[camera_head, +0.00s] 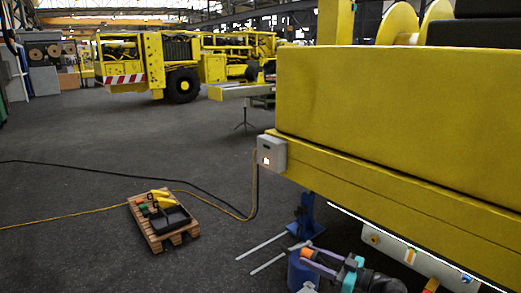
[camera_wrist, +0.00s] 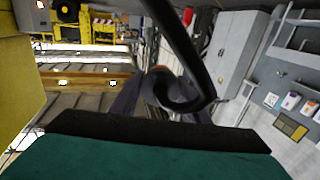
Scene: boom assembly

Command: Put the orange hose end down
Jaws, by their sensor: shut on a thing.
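My gripper (camera_head: 311,260) is low at the right of centre in the head view, its purple fingers pointing left. It is shut on the orange hose end (camera_head: 307,253), a small orange piece at the fingertips. In the wrist view, my dark purple fingers (camera_wrist: 150,92) show past a dark edge and a teal surface in front. A black hose (camera_wrist: 190,55) curves down and loops across the fingers there.
A blue cylinder (camera_head: 299,272) stands just below my gripper. A yellow machine body (camera_head: 400,130) overhangs on the right, with a grey box (camera_head: 271,153) on its corner. A wooden pallet (camera_head: 148,226) with a black tray lies left on open floor. Cables cross the floor.

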